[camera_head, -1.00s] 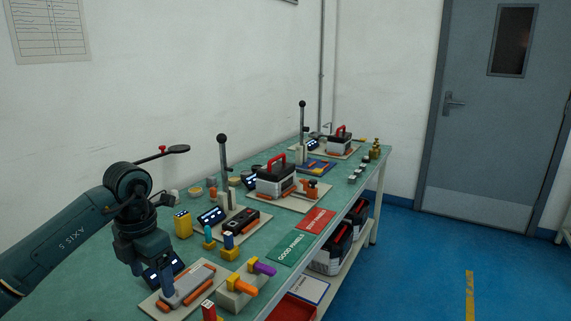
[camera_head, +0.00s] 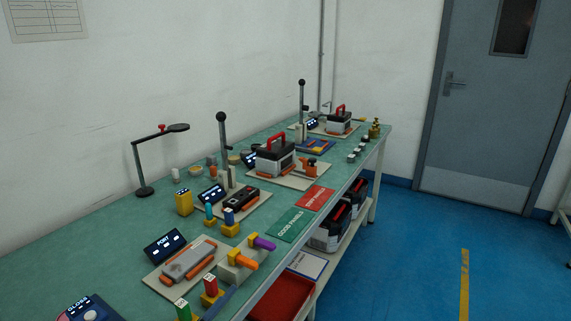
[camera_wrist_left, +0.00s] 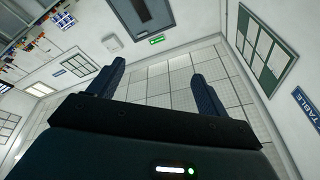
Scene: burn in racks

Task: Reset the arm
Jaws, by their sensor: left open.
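My left gripper (camera_wrist_left: 152,88) shows in the left wrist view with its two dark fingers spread apart and nothing between them. My left arm and gripper do not show in the head view. My right gripper is in neither view.
A red bin (camera_head: 282,298) sits below. Blue floor is clear at right.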

